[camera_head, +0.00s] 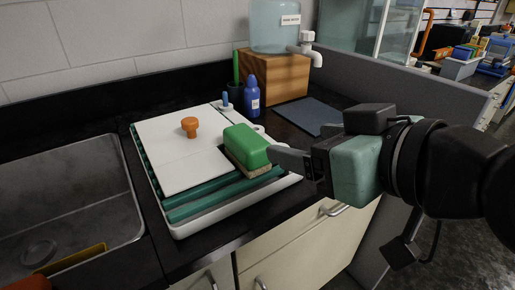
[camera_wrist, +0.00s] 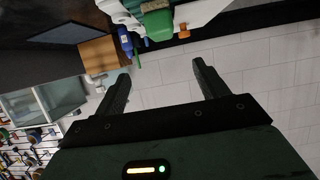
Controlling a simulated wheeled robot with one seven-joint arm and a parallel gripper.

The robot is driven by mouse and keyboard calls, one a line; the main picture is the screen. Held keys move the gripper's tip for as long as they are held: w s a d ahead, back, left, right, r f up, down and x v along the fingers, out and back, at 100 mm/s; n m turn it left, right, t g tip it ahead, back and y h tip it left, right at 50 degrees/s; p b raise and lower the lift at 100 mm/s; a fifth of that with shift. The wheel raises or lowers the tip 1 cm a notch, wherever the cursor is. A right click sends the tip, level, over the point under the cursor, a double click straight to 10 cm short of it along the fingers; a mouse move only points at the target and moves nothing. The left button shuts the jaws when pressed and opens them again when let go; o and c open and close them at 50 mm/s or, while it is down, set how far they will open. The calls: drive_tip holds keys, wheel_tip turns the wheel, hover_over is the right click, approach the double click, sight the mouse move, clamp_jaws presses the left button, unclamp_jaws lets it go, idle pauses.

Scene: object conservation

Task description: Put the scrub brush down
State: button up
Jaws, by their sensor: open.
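The scrub brush (camera_head: 246,146) has a green top and tan bristles underneath. It rests bristles down at the right part of a white tray (camera_head: 190,229) with dark green ribs, beside the white board (camera_head: 178,155). My gripper (camera_head: 282,157) is open, just right of the brush in the head view, with nothing between its fingers. From the head view I cannot tell whether a finger touches the brush. In the wrist view the brush (camera_wrist: 157,24) shows beyond the open fingers (camera_wrist: 162,72), apart from them.
An orange knob (camera_head: 190,126) stands on the board. Behind the tray are a blue bottle (camera_head: 252,97) and a wooden block (camera_head: 275,77) bearing a water jug (camera_head: 277,27). A sink (camera_head: 65,205) lies left. A dark blue mat (camera_head: 308,115) lies bare on the counter.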

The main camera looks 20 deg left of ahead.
drive_tip(key=p, duration=1)
approach(249, 137)
drive_tip(key=x, duration=0.6)
drive_tip(key=shift+w+d+r, duration=0.1)
drive_tip(key=shift+w+r, duration=0.05)
drive_tip(key=shift+r, duration=0.1)
drive_tip(key=shift+s+f+p+x, duration=0.1)
drive_tip(key=shift+p+x, duration=0.2)
drive_tip(key=shift+x, duration=1)
drive_tip(key=shift+s+f+p+x, duration=0.1)
drive_tip(key=shift+p+x, duration=0.15)
drive_tip(key=shift+x, duration=1.05)
drive_tip(key=c, duration=1.2)
